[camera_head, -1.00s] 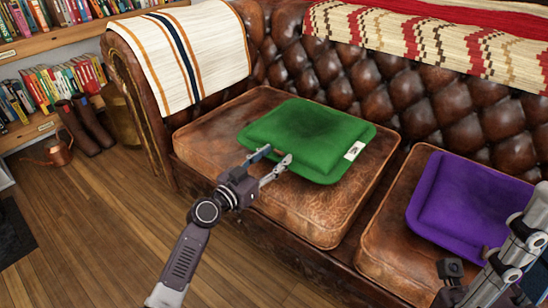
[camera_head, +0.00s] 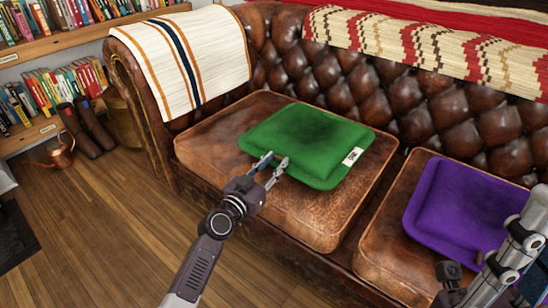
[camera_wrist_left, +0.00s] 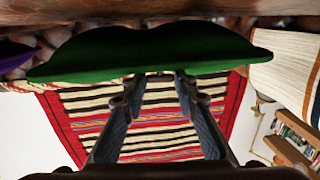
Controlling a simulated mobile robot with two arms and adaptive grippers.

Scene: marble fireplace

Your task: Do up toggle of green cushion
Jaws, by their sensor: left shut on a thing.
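The green cushion (camera_head: 308,140) lies flat on the left seat of the brown leather sofa, with a small white tag on its right edge. My left gripper (camera_head: 272,161) is at its front edge. In the left wrist view the gripper's fingers (camera_wrist_left: 155,88) sit either side of a small dark bar (camera_wrist_left: 160,75) below the green cushion (camera_wrist_left: 150,50); it looks like the toggle, though it is too small to be sure. The fingers are shut on it with a gap between them. Any loop is not distinguishable. My right arm shows at the right edge; its fingertips are not visible.
A purple cushion (camera_head: 460,207) lies on the right seat. A striped cloth (camera_head: 185,60) hangs over the left armrest, and a patterned blanket (camera_head: 430,42) lies over the backrest. Boots (camera_head: 88,128), a copper can (camera_head: 60,156) and bookshelves stand at left. The wooden floor (camera_head: 110,235) is clear.

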